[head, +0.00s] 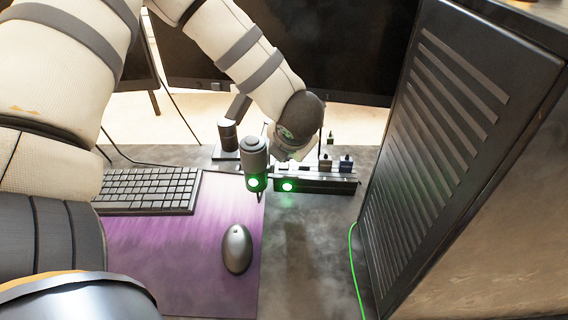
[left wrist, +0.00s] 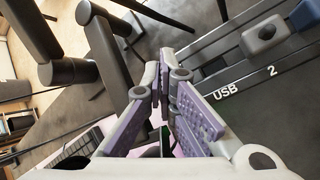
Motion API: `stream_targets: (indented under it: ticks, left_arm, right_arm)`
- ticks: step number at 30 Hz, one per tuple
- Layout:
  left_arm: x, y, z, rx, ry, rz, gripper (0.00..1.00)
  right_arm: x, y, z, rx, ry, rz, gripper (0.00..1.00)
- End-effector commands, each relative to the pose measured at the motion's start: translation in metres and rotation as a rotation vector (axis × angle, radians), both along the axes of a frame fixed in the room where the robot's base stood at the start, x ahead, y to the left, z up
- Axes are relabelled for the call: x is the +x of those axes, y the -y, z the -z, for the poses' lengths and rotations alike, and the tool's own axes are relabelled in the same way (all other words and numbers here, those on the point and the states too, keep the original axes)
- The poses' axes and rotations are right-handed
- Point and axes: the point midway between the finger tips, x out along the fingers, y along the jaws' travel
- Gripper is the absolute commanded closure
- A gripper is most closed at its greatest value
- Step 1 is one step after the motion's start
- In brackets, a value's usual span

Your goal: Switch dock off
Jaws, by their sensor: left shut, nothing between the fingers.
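The dock (head: 335,186) is a low black bar on the desk with small plugs along its top, and a green light glows at its left end. My left gripper (head: 283,154) is at the dock's left end, partly hidden in the head view. In the left wrist view its purple-padded fingers (left wrist: 165,72) are shut and empty, just beside the dock; contact cannot be told. No switch can be made out clearly. My right gripper is not in view.
A mouse (head: 237,249) lies on a purple mat (head: 185,270), with a keyboard (head: 150,190) behind. A large black computer case (head: 440,150) closes off the right. A green cable (head: 355,270) runs beside it.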

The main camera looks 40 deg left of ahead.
Motion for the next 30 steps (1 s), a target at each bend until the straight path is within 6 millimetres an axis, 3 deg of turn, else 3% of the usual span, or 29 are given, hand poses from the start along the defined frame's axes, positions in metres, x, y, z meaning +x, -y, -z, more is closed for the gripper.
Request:
stream_targets:
  ticks: [30]
  left_arm:
    - [0.0,0.0,0.0064,0.0,0.002,0.0,1.0]
  right_arm:
    - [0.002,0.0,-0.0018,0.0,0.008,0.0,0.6]
